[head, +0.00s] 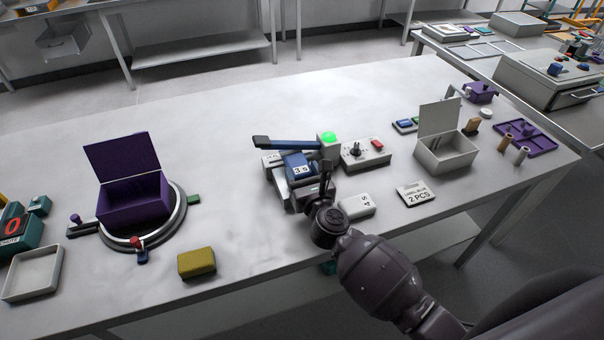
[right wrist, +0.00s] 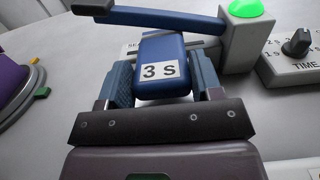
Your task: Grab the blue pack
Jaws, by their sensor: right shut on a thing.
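The blue pack (head: 298,165) carries a white "3 S" label. It lies at the sealer-like device (head: 278,180), under its raised blue lever arm (head: 290,144). In the right wrist view the blue pack (right wrist: 162,52) sits between the two fingers of my right gripper (right wrist: 163,86), label towards the camera. My right gripper (head: 312,185) is shut on the pack, reaching in from the lower right. The pack's far end runs under the lever; its underside is hidden. My left gripper is not in view.
A green lamp (head: 328,137) is lit beside the lever. A control box (head: 365,154) stands right of it. An open purple box (head: 136,200) stands left, an open white box (head: 445,153) right. The back-left tabletop is clear.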

